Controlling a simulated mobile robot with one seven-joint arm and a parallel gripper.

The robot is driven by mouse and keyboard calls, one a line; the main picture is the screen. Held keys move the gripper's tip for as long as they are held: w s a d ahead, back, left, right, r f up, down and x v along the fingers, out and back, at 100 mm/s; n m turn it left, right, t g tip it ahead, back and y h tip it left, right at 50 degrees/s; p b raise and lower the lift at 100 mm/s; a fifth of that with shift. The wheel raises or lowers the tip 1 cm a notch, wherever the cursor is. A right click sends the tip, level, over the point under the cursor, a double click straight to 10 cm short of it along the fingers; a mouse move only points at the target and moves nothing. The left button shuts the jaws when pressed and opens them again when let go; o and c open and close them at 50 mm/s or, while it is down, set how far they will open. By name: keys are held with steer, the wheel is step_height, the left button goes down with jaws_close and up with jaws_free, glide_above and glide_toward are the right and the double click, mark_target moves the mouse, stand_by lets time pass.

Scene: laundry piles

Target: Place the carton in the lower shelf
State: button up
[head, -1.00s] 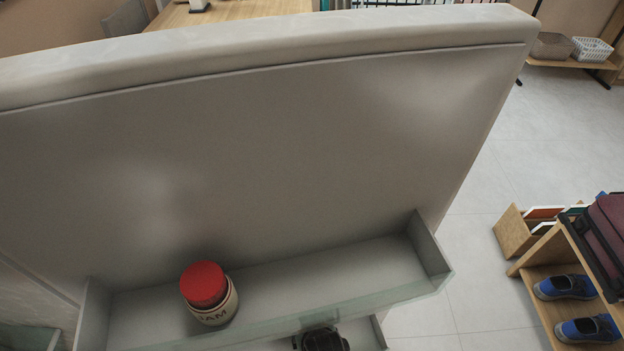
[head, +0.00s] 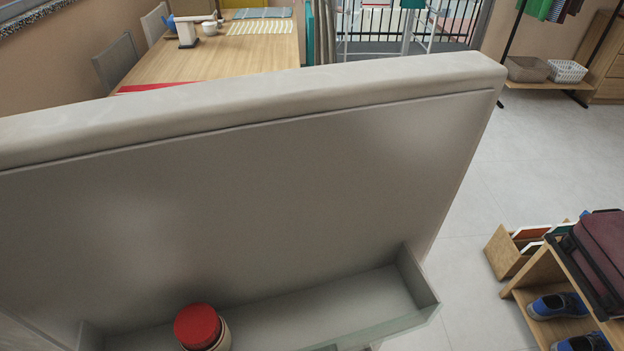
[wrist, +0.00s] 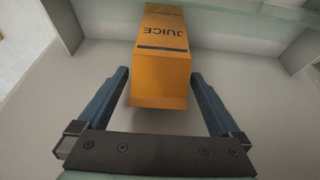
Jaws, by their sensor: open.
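An orange carton marked JUICE (wrist: 163,55) shows in the wrist view, its lettering upside down in the picture. My gripper (wrist: 158,74) is open, with one blue finger on each side of the carton's near end. Gaps show between the fingers and the carton, so it is not gripped. A door shelf (head: 421,282) with a clear front shows low in the head view. The lower shelf, the carton and my gripper are not visible in the head view.
A red-lidded jar (head: 198,328) stands in the door shelf, with bare room to its right. The large pale door panel (head: 250,190) rises behind it. A clear shelf edge (wrist: 255,12) crosses the top of the wrist view. A wooden rack (head: 545,300) with shoes stands right.

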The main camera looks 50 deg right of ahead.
steer(key=p+v, duration=0.1)
steer(key=v, duration=0.6)
steer(key=shift+f, duration=0.1)
steer(key=shift+s+a, duration=0.1)
